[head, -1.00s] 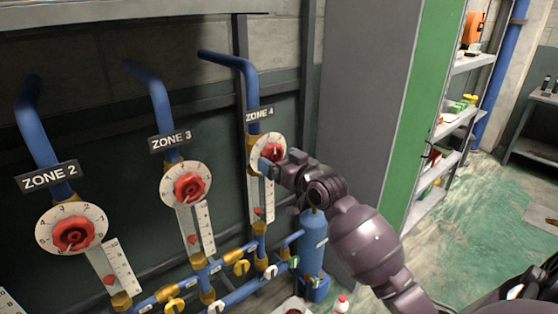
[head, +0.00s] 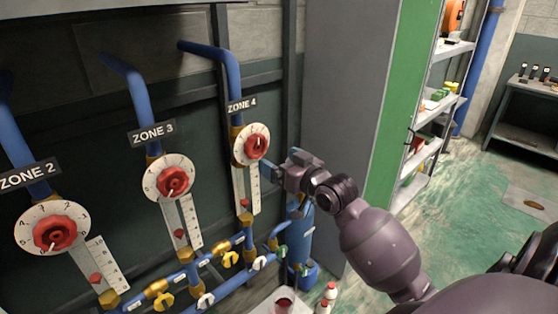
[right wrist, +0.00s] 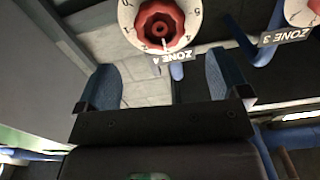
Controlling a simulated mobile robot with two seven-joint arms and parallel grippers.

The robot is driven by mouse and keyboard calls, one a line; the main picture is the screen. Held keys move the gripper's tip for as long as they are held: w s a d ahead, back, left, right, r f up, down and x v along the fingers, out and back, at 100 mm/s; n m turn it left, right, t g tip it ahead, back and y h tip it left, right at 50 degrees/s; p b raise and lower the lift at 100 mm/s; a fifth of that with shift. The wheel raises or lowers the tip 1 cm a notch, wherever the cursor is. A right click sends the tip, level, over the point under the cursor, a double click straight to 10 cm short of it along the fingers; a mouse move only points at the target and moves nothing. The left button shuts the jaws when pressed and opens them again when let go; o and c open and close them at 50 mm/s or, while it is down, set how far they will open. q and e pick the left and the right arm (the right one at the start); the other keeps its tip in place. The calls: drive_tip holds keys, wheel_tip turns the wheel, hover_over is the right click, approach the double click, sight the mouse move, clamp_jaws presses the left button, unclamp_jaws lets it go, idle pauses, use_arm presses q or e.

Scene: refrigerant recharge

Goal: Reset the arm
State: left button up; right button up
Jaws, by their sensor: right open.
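My right arm comes in from the lower right of the head view. Its gripper (head: 270,171) is open and empty, just right of the Zone 4 dial (head: 240,153) and apart from its red knob (head: 256,147). In the right wrist view the two blue fingers stand wide apart with nothing between them. There the Zone 4 red knob (right wrist: 158,25) shows beyond the fingertips. My left gripper is not in view.
Zone 3 (head: 174,181) and Zone 2 (head: 55,233) dials stand to the left along blue pipes. A blue cylinder (head: 300,238) stands below my right gripper. A grey cabinet side (head: 345,110) and shelves lie to the right. Green floor beyond is open.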

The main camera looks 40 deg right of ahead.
idle(0.3)
drive_tip(key=s+a+f+n+g+h+b, duration=0.1)
drive_tip(key=s+a+f, duration=0.25)
drive_tip(key=f, duration=0.65)
drive_tip(key=s+a+f+n+g+b, duration=0.15)
drive_tip(key=s+f, duration=0.25)
drive_tip(key=f, duration=0.6)
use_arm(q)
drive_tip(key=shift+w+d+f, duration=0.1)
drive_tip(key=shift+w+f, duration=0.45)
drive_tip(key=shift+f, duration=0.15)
use_arm(e)
drive_tip(key=s+a+f+m+g, duration=0.1)
drive_tip(key=s+a+f+g, duration=0.3)
drive_tip(key=s+f, duration=0.9)
drive_tip(key=shift+s+a+f, duration=0.4)
drive_tip(key=shift+s+a, duration=0.45)
drive_tip(key=shift+a, duration=0.1)
